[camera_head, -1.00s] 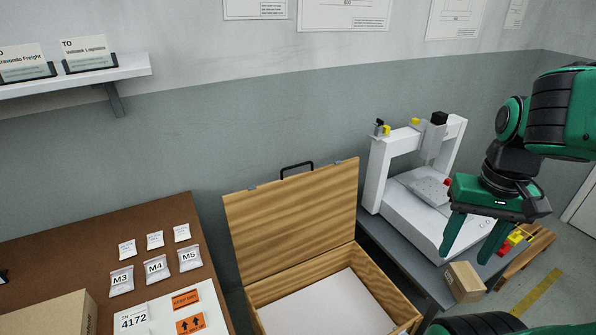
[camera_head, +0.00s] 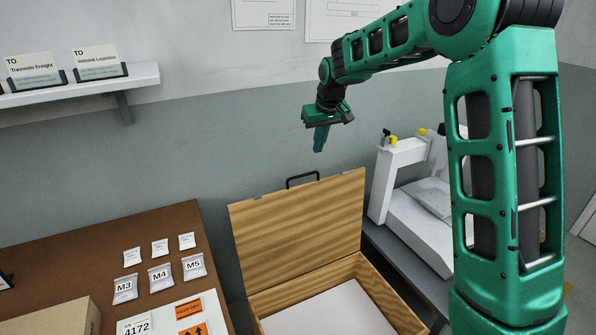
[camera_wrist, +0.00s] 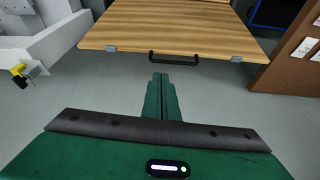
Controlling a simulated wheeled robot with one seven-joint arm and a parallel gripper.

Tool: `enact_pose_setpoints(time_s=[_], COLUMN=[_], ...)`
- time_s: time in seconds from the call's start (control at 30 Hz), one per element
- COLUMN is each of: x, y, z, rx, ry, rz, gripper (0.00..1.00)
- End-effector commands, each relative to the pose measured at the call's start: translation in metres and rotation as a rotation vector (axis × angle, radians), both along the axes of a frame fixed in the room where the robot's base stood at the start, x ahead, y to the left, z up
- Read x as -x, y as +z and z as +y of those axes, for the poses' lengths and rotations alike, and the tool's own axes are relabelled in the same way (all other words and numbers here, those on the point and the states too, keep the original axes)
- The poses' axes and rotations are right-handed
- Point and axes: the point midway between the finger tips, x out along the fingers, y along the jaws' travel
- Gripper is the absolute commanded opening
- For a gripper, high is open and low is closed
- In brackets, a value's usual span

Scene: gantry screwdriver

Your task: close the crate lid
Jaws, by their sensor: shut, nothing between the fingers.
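The wooden crate (camera_head: 385,284) stands in the lower middle of the head view, with a white surface visible inside. Its lid (camera_head: 300,228) stands open, tilted up at the back, with a black handle (camera_head: 302,180) on its top edge. In the wrist view the lid (camera_wrist: 180,25) lies at the top, with its handle (camera_wrist: 173,59) facing my gripper. My gripper (camera_head: 319,148) is shut and empty, pointing down above and behind the handle, apart from it. In the wrist view the shut fingers (camera_wrist: 160,78) point toward the handle.
A brown table (camera_head: 60,245) with small labelled bags stands left of the crate. A white gantry machine (camera_head: 415,215) stands on a grey table at the right, partly hidden by my arm. A wall shelf (camera_head: 95,83) with cards is at upper left. The wall is behind the crate.

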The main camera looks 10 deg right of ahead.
Motion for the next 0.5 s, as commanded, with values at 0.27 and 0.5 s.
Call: enact_pose_setpoints(time_s=[0.27, 0.5], x=[-0.051, -0.060], y=[-0.019, -0.039], z=[0.051, 0.054], rx=[-0.028, -0.028], ry=[0.088, 0.090], rz=[-0.043, -0.044], gripper=[0.00, 0.00])
